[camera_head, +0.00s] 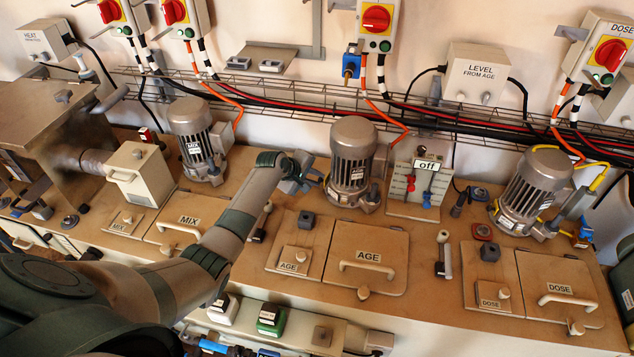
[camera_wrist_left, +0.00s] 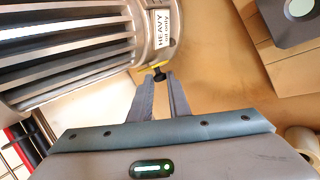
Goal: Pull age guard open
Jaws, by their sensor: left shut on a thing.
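The AGE lid (camera_head: 340,280) lies flat on the counter with its white handle, and a smaller AGE plate (camera_head: 282,267) with a knob is beside it. Behind them stands the grey ribbed AGE motor (camera_head: 352,150); no part is labelled as a guard. My left gripper (camera_head: 317,177) is at the left side of this motor. In the left wrist view my left gripper (camera_wrist_left: 160,82) is shut on a small black and yellow piece (camera_wrist_left: 159,74) beside the ribbed motor (camera_wrist_left: 75,45). Most of the piece is hidden between the fingers. My right gripper is out of view.
The MIX motor (camera_head: 192,130) stands left and the DOSE motor (camera_head: 533,185) right. A panel with an off label (camera_head: 425,185) is right of the AGE motor. A wire cable tray (camera_head: 320,105) runs along the wall behind. My left arm crosses above the MIX lid (camera_head: 170,237).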

